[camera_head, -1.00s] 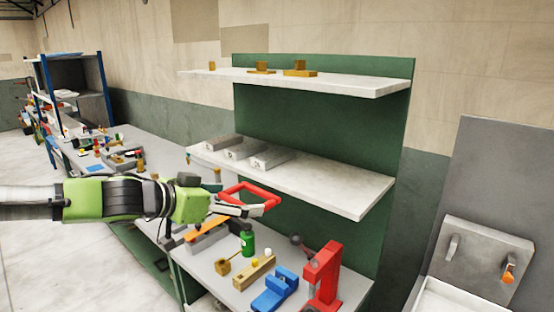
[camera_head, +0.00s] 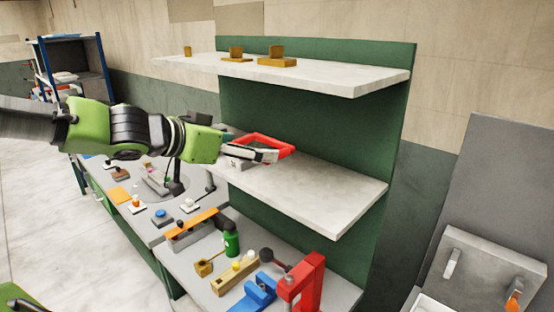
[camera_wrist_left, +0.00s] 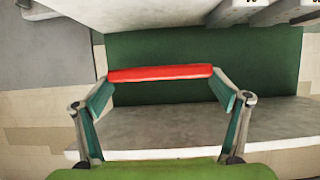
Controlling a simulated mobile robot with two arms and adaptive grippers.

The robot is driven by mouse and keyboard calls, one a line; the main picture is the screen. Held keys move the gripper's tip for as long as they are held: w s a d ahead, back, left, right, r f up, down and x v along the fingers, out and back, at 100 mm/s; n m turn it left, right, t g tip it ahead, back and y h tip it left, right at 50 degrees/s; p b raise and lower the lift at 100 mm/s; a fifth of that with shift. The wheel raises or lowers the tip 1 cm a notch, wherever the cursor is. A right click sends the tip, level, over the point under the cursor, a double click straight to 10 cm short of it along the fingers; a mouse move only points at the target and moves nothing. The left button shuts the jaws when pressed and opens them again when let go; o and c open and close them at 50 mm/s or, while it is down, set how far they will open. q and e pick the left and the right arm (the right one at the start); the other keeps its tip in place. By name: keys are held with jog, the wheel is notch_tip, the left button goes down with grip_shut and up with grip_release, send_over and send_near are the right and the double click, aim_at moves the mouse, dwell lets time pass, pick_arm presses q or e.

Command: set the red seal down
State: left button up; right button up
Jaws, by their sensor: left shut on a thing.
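The red seal (camera_head: 287,148) shows as a red, frame-like outline at the tip of my left gripper (camera_head: 276,155) in the head view. In the left wrist view the red seal (camera_wrist_left: 160,73) is a straight red bar spanning the two fingertips. My left gripper (camera_wrist_left: 160,82) is shut on it there. In the head view gripper and seal are at the left part of the middle shelf (camera_head: 310,195), seemingly above its surface; I cannot tell how large the gap is. The arm and gripper hide most of the grey blocks on that shelf. My right gripper is not in view.
The upper shelf (camera_head: 350,80) carries several small brass pieces and overhangs the middle one. The middle shelf is bare toward its right. Below, a bench holds a red press (camera_head: 303,285), a blue tool (camera_head: 253,293) and a green bottle (camera_head: 231,240).

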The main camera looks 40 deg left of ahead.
pick_arm(q)
jog(key=w+d+f+b, duration=0.2)
jog(key=b, duration=0.4)
send_over(305, 200)
jog(key=s+a, duration=0.1)
notch_tip(305, 200, down, 6)
jog(key=shift+r, duration=0.1)
jog(key=shift+w+d+f, duration=0.15)
jog(key=shift+w+f, duration=0.1)
jog(key=shift+f, duration=0.2)
jog(key=shift+w+d+f, duration=0.25)
jog(key=shift+d+f, duration=0.05)
jog(key=shift+f, duration=0.25)
notch_tip(305, 200, down, 2)
jog(key=shift+d+f, duration=0.15)
jog(key=shift+f, duration=0.05)
jog(key=shift+w+f, duration=0.1)
jog(key=shift+f, duration=0.2)
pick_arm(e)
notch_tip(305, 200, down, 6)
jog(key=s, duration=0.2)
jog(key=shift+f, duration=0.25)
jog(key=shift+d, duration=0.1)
